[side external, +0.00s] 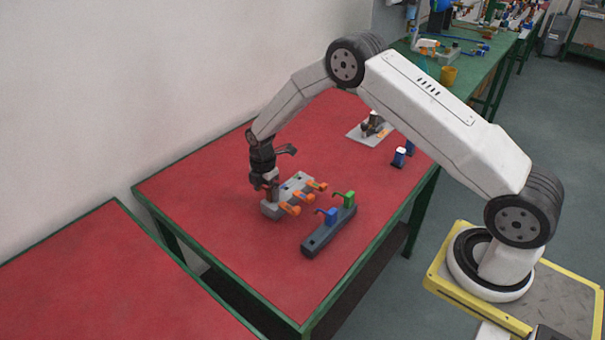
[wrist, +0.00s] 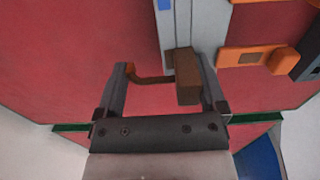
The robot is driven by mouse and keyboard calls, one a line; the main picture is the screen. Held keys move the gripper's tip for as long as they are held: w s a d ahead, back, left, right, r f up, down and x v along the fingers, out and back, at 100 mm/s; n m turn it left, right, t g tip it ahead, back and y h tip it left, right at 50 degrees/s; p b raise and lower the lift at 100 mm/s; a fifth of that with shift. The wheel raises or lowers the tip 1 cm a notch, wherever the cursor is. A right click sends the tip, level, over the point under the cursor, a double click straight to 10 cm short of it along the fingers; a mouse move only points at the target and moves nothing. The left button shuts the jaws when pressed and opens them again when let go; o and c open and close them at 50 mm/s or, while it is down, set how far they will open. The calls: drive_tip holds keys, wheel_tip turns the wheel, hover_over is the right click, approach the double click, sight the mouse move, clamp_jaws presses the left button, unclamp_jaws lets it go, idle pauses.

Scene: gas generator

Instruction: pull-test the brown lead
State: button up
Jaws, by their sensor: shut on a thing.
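The brown lead (wrist: 152,79) shows in the wrist view as a thin bent piece running to a brown block (wrist: 187,78) at the end of a grey terminal block (wrist: 205,28). My gripper (wrist: 166,74) has one finger at the lead's left end and the other beside the brown block, and it is shut on the lead. In the side view my gripper (side external: 267,189) is low at the left end of the grey terminal block (side external: 270,210), which carries orange levers (side external: 291,209). The lead is too small to make out there.
A dark block (side external: 318,242) with a blue lever (side external: 328,215) and a green lever (side external: 344,198) lies in front on the red table (side external: 215,200). A pale plate (side external: 357,135) with a small fitting and blue-and-white parts (side external: 399,158) stand farther back. The table's left side is clear.

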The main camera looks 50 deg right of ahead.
drive_tip(key=o, duration=1.1)
drive_tip(key=shift+r, duration=0.1)
drive_tip(key=shift+r, duration=3.35)
drive_tip(key=shift+r, duration=0.1)
drive_tip(key=shift+s+r, duration=0.2)
drive_tip(key=shift+s, duration=0.05)
drive_tip(key=s+a+r+m+t, duration=0.1)
drive_tip(key=s+r+m, duration=0.3)
drive_tip(key=s+m, duration=0.5)
drive_tip(key=s+a+r+m+t, duration=0.1)
drive_tip(key=s+r+m, duration=0.4)
drive_tip(key=s+m, duration=0.4)
drive_tip(key=s, duration=0.7)
drive_tip(key=shift+r+t, duration=0.15)
drive_tip(key=shift+t, duration=0.15)
